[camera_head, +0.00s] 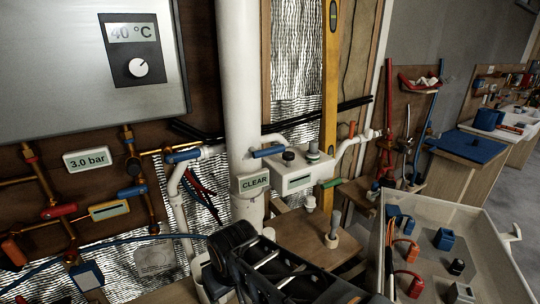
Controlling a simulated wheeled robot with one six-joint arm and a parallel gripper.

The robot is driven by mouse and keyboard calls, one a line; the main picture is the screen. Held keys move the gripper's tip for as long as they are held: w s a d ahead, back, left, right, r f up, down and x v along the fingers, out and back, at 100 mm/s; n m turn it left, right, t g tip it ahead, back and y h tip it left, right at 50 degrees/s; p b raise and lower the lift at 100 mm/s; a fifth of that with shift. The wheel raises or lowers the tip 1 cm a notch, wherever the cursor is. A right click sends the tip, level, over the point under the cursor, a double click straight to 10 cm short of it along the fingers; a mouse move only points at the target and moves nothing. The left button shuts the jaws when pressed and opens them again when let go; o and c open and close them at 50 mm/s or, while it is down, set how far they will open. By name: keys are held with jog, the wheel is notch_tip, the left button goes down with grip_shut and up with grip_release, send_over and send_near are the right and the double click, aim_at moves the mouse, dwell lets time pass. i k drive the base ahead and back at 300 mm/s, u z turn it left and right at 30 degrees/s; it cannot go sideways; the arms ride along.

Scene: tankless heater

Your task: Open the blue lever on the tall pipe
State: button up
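The tall white pipe (238,70) runs vertically left of centre. A blue lever (268,151) lies roughly level at its right side, above a white box with a black knob. A second blue lever (182,156) sits left of the pipe, on a thinner white pipe. I cannot tell which of the two belongs to the tall pipe. My dark arm (275,268) reaches in from the bottom edge, below both levers and apart from them. Its fingertips cannot be made out, so the gripper's opening is unclear.
The white box (300,177) juts out at right. A yellow level (330,80) stands behind it. A pale tray (480,230) with several blue and red parts is at lower right. Copper pipes fill the left.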

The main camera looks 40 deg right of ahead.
aim_at(281, 147)
jog(key=z, duration=0.65)
jog(key=k, duration=0.25)
jog(key=u, duration=0.1)
jog(key=i, duration=0.35)
jog(key=z, duration=0.1)
